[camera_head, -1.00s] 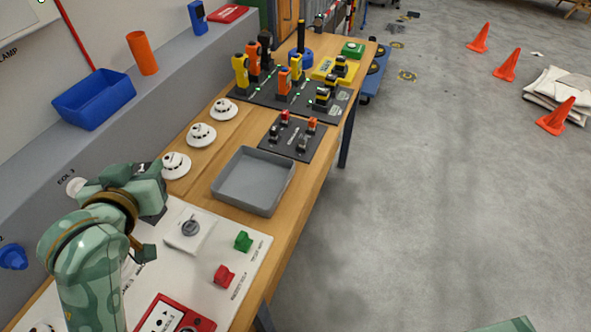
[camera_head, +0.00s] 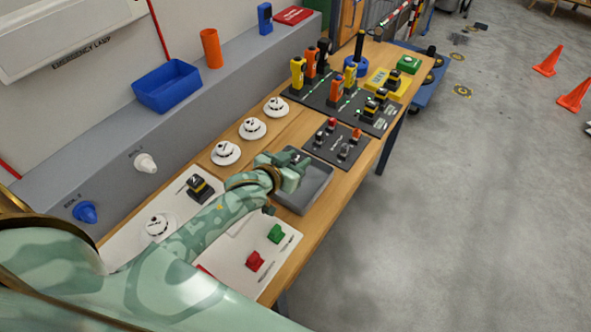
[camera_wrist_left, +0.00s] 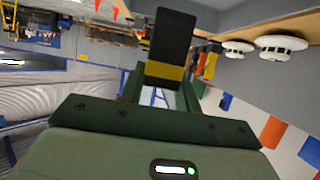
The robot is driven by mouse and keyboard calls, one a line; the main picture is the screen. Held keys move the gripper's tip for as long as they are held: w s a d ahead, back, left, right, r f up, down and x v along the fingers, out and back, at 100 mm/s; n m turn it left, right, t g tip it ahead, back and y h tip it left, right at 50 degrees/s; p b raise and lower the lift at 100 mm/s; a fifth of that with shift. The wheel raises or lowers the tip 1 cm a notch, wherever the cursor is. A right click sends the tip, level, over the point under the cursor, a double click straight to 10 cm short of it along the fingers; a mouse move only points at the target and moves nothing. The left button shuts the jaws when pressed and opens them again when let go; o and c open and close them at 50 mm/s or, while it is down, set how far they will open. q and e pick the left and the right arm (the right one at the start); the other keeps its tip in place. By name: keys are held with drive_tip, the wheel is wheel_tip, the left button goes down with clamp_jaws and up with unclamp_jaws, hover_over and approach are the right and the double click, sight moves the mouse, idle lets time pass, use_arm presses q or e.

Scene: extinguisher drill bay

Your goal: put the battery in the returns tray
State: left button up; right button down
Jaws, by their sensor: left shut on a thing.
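My left gripper (camera_head: 297,162) is over the far part of the grey tray (camera_head: 312,192) in the head view, and my arm covers part of the tray. In the left wrist view my left gripper (camera_wrist_left: 162,88) is shut on a black battery (camera_wrist_left: 173,35) with a yellow band, which sticks out beyond the fingers. In the head view the held battery is mostly hidden by the gripper, and I cannot tell whether it touches the tray. My right gripper is not in view.
A black-and-yellow block (camera_head: 198,187) stands on the white panel (camera_head: 135,232). White detectors (camera_head: 252,128) line the bench on the left. A dark board (camera_head: 333,143) with small parts lies just beyond the tray. A blue bin (camera_head: 167,88) sits on the ledge.

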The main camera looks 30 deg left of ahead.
sight(295, 160)
use_arm(q)
drive_tip(key=w+f, duration=0.1)
drive_tip(key=w+a+f, duration=0.1)
drive_tip(key=shift+a+f+b, duration=0.1)
drive_tip(key=shift+f+b, duration=0.25)
drive_tip(key=shift+b, duration=0.05)
wheel_tip(295, 160, down, 4)
drive_tip(key=shift+w+r+b, duration=0.15)
drive_tip(key=shift+r+b, duration=0.1)
drive_tip(key=shift+b, duration=0.3)
drive_tip(key=shift+r, duration=0.1)
drive_tip(key=o, duration=1.2)
drive_tip(key=shift+f, duration=0.2)
drive_tip(key=shift+c, duration=0.2)
